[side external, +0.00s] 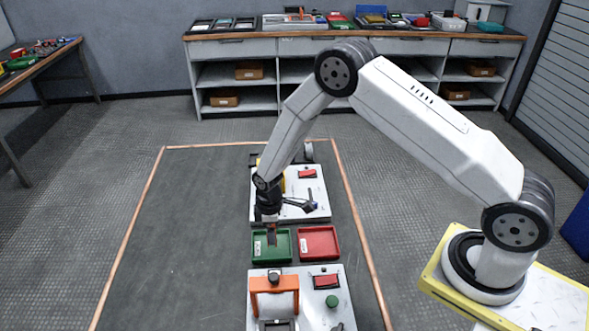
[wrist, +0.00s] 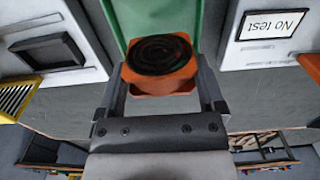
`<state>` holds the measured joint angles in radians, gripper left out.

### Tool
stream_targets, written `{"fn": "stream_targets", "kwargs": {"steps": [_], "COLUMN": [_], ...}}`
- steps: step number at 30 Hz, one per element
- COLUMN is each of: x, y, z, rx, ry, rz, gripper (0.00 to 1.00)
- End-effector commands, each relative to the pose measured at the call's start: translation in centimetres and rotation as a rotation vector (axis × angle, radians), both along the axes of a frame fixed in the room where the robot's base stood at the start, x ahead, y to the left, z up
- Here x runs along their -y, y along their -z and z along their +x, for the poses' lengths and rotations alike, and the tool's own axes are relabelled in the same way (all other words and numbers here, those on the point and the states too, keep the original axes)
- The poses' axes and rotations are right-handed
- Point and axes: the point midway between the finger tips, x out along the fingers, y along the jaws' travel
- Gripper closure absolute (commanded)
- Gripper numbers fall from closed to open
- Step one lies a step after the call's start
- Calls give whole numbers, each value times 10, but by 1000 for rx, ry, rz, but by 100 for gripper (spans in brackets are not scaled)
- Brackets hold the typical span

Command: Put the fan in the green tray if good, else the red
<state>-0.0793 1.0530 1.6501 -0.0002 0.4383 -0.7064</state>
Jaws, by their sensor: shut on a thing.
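My gripper (wrist: 163,82) is shut on the fan (wrist: 158,56), an orange square body with a dark round rotor, held between the two fingers. In the side view my gripper (side external: 271,228) points down over the green tray (side external: 284,257), and the fan is too small there to make out clearly. In the wrist view the green tray (wrist: 123,14) shows behind the fan. I cannot tell whether the fan touches the tray floor. The red tray (side external: 319,243) is empty, just right of the green one. A display (wrist: 275,24) reads "No test".
A white station (side external: 312,187) with a red switch stands behind the trays. Another white station (side external: 337,312) with an orange frame (side external: 273,283) and a green button (side external: 332,301) stands in front. The mat (side external: 190,240) is clear to the left.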

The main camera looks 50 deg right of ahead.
Motion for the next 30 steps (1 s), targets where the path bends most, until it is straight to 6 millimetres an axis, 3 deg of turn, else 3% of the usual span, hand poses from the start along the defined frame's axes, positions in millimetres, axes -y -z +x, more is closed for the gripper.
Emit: {"fn": "stream_targets", "kwargs": {"steps": [12, 27, 28, 29, 30], "x": [0, 0, 0, 0, 0], "y": [33, 39, 39, 39, 39], "z": [4, 4, 4, 4, 4], "rx": [-1, 0, 0, 0, 0], "ry": [0, 0, 0, 0, 0], "rz": [0, 0, 0, 0, 0], "gripper": [73, 73, 6, 0, 0]}}
